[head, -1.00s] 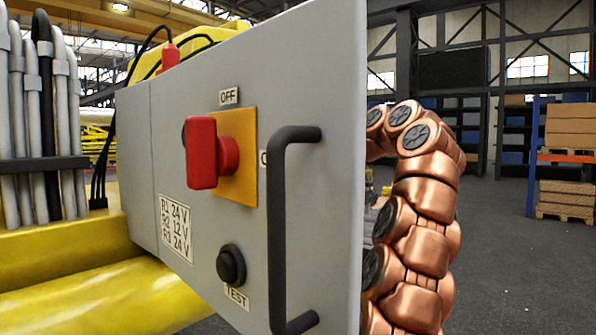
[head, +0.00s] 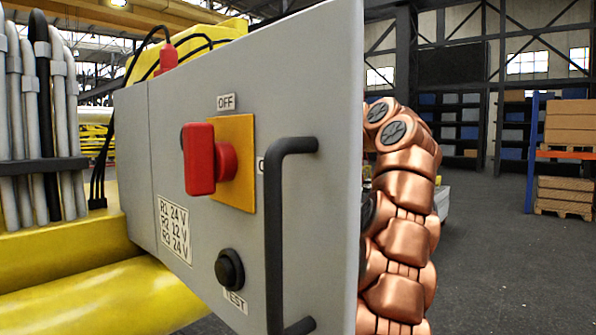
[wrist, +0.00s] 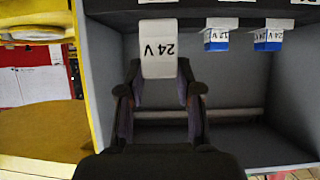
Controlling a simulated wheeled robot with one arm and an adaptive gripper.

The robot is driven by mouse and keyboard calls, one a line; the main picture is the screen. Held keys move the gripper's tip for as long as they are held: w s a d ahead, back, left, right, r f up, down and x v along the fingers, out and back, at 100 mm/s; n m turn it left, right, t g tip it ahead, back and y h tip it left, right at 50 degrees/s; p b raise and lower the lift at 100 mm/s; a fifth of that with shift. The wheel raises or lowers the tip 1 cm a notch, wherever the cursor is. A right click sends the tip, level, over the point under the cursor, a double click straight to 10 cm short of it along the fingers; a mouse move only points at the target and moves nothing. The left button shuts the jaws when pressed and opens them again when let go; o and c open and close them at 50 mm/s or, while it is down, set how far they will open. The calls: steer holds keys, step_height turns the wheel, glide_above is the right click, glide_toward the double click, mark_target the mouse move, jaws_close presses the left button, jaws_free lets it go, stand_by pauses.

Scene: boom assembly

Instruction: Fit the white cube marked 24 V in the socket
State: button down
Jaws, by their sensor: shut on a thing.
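In the wrist view, the white cube marked 24 V (wrist: 158,48) sits between the tips of my gripper (wrist: 158,72), which is shut on it. The label reads upside down. The cube's upper end meets the dark strip (wrist: 112,20) at the top of the cabinet interior; I cannot tell whether it is seated or only in front of it. The socket itself is hidden behind the cube. In the head view, the cabinet door hides my gripper and the cube.
Right of the cube, two blue-and-white blocks, marked 12 V (wrist: 216,38) and 24 V (wrist: 268,38), sit on the strip. A pale bar (wrist: 238,114) crosses the grey cabinet. In the head view, the grey door (head: 310,90) carries a black handle (head: 273,235) and red switch (head: 199,160).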

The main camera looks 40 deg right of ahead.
steer(key=shift+w+a+p, duration=0.25)
steer(key=shift+w+p, duration=0.55)
steer(key=shift+w, duration=1.15)
steer(key=shift+w+a+p, duration=0.3)
steer(key=shift+w+p, duration=0.5)
steer(key=shift+w, duration=1.15)
steer(key=shift+w+a+p, duration=0.25)
steer(key=shift+w+p, duration=0.55)
steer(key=shift+w, duration=1.15)
steer(key=shift+s, duration=0.2)
steer(key=shift+f+b, duration=1.1)
steer(key=shift+b, duration=0.1)
steer(key=c, duration=0.7)
jaws_free()
steer(key=shift+v, duration=5.95)
steer(key=shift+f, duration=0.1)
